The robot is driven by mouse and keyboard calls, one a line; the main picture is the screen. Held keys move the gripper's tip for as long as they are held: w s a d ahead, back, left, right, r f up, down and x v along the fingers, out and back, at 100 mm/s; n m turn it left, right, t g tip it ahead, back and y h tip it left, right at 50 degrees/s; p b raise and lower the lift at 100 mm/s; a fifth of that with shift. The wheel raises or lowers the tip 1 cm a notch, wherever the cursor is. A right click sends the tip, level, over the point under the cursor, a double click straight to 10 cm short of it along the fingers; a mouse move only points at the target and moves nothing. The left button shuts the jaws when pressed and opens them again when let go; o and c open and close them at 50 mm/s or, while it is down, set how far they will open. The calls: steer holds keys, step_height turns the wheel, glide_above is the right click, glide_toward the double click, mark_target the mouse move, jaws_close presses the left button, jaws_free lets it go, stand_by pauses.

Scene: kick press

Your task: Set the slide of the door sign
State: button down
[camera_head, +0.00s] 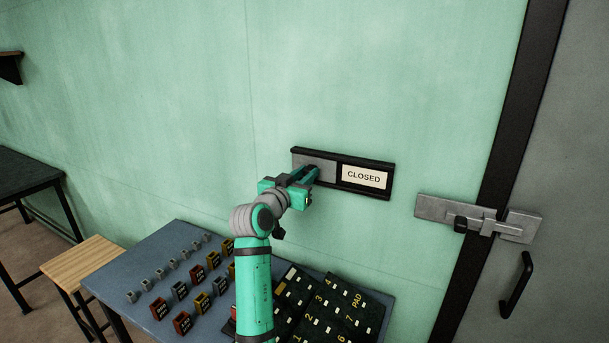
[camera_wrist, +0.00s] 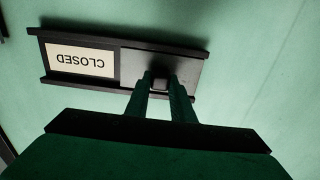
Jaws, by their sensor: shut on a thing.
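The door sign (camera_head: 366,193) is a dark framed plate on the green wall, left of the door. Its right half shows a pale panel reading CLOSED (camera_head: 365,177). A grey slide (camera_head: 318,163) covers its left half. In the wrist view the sign appears upside down, with the CLOSED panel (camera_wrist: 80,60) at left and the grey slide (camera_wrist: 140,62) at right. My gripper (camera_head: 314,175) reaches the slide. In the wrist view my gripper (camera_wrist: 160,86) is shut on the slide's small dark knob (camera_wrist: 160,84), which is partly hidden between the fingers.
A blue-topped table (camera_head: 150,257) with rows of small blocks and a dark numbered pad (camera_head: 335,308) stands below. The grey door (camera_head: 570,130) at right has a bolt (camera_head: 434,208) and a black handle (camera_head: 516,285). A wooden stool (camera_head: 84,262) is at left.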

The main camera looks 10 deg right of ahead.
steer(key=c, duration=1.6)
jaws_free()
steer(key=shift+w+a, duration=0.15)
steer(key=shift+a, duration=0.2)
steer(key=shift+o, duration=0.4)
steer(key=shift+d, duration=0.1)
steer(key=v, duration=1)
steer(key=shift+s, duration=0.4)
steer(key=shift+w+a, duration=0.1)
steer(key=shift+a, duration=0.1)
